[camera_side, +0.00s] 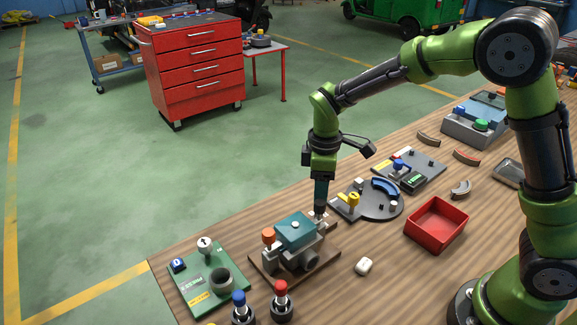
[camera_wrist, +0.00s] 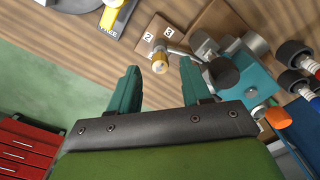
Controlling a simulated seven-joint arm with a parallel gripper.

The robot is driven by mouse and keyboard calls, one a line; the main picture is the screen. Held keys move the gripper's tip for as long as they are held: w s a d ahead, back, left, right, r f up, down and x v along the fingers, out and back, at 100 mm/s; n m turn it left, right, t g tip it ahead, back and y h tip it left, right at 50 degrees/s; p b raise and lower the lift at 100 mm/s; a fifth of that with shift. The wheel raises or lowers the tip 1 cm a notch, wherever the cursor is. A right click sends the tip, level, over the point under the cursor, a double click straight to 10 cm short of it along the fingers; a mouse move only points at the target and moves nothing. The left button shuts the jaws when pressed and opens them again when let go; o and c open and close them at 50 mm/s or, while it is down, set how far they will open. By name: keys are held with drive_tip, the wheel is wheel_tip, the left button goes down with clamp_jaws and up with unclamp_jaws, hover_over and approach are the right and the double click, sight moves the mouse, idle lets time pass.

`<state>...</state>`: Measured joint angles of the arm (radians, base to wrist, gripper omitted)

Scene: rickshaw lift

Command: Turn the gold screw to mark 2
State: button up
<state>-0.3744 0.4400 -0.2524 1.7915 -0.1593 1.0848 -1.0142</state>
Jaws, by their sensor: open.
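The gold screw (camera_wrist: 160,63) shows in the wrist view, beside a small wooden plate with white labels 2 (camera_wrist: 148,37) and 3 (camera_wrist: 169,32). A grey rod links the screw's area to the grey and teal device (camera_wrist: 262,78). I cannot tell which mark the screw points to. My gripper (camera_wrist: 159,80) is open, its two teal fingertips apart on either side of the screw, with nothing held. In the side view, my gripper (camera_side: 320,208) points down at the right end of the teal-topped device (camera_side: 297,231); the screw is not clearly visible there.
A green board (camera_side: 208,277) stands left of the device, with red-topped (camera_side: 281,300) and blue-topped (camera_side: 240,307) items in front. A white lump (camera_side: 364,266) and a red tray (camera_side: 436,224) lie right. A round dark plate (camera_side: 378,206) with a yellow knob sits behind.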

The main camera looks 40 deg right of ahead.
drive_tip(key=shift+f, duration=0.9)
drive_tip(key=shift+c, duration=0.3)
clamp_jaws()
